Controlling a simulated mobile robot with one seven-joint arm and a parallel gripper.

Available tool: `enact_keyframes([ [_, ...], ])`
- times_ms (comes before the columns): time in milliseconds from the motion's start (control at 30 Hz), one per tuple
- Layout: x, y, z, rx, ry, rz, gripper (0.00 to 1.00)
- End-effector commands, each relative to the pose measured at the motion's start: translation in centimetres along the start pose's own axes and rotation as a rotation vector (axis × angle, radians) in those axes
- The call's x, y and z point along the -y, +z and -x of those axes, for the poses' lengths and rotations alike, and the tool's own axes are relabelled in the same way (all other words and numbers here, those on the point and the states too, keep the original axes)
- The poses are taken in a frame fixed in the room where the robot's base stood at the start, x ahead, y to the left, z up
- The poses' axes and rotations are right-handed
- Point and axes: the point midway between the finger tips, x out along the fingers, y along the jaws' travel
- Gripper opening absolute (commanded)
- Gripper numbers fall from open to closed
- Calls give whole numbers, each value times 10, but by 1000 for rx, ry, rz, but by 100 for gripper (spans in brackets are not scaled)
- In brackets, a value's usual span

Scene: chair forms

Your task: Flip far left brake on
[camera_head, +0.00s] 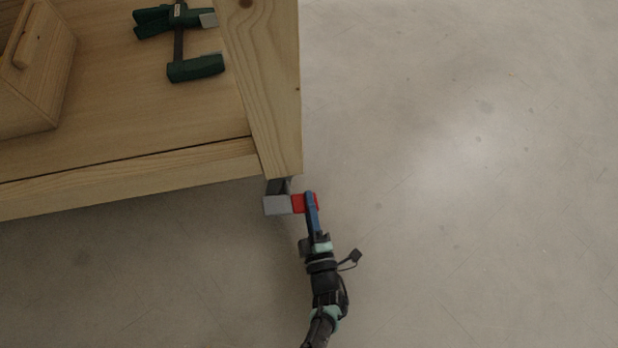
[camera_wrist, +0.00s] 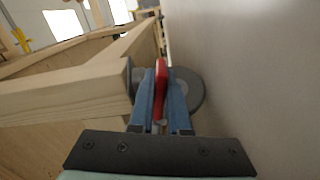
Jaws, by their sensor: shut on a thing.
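A red brake lever (camera_head: 299,203) sits at the caster under the near right corner of the wooden workbench (camera_head: 262,100). The caster's grey part (camera_head: 277,205) shows just left of the lever. In the wrist view the red lever (camera_wrist: 161,82) stands between the two blue fingers of my gripper (camera_wrist: 160,100), with the grey caster wheel (camera_wrist: 188,90) behind them. My gripper (camera_head: 312,205) is shut on the red lever. Its fingers partly hide the lever and wheel, and I cannot tell the lever's on or off position.
On the bench top lie a dark green clamp (camera_head: 197,68) and a wooden box (camera_head: 38,65). The bench's wooden edge (camera_wrist: 70,92) is close to the left of the fingers. The grey floor (camera_head: 460,180) to the right is clear.

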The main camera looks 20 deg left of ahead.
Motion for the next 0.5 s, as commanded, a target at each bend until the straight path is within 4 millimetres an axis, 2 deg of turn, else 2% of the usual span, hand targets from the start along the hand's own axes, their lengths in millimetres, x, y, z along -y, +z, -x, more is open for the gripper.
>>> enact_keyframes([
  [333, 1, 0, -2, -2, -3, -4, 0],
  [367, 1, 0, -2, -2, -3, -3, 20],
  [500, 1, 0, -1, -2, -2, -3, 45],
])
